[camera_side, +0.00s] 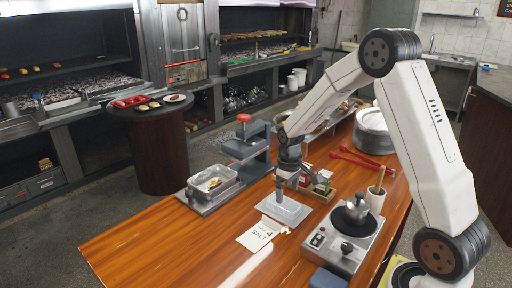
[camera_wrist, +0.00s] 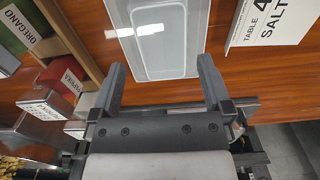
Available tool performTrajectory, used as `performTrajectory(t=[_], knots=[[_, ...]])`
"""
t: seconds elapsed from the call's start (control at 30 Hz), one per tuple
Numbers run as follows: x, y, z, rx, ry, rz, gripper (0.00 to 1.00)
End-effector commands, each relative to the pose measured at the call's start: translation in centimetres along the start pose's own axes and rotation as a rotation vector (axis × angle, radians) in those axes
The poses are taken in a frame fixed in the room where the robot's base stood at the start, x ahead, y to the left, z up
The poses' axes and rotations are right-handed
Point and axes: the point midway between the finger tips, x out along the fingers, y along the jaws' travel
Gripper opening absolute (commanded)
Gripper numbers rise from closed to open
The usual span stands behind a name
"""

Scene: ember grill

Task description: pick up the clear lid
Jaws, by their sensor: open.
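The clear lid (camera_side: 285,208) is a pale see-through rectangle with rounded raised edges, lying flat on the wooden counter. It also shows in the wrist view (camera_wrist: 165,40), at the top middle and cut off by the frame's upper edge. My gripper (camera_side: 281,194) points down just above the lid in the side view. In the wrist view my gripper (camera_wrist: 162,68) has its two fingers spread wide, with nothing between them but the lid's near end and bare wood. I cannot tell the exact height of the fingertips above the lid.
A "Table 4 Salt" card (camera_side: 258,236) lies near the lid. A press with a red knob (camera_side: 243,118) and a food tray (camera_side: 212,181) stand left. The front-left counter is clear.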

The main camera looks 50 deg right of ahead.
Motion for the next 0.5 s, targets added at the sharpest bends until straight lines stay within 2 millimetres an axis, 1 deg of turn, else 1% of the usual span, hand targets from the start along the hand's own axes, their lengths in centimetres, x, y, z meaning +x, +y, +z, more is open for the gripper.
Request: performTrajectory(t=[0.3, 0.5], knots=[[3.4, -0.2, -0.3, 0.0, -0.002, -0.001, 1.0], [4.3, -0.2, -0.3, 0.0, 0.0, 0.0, 1.0]])
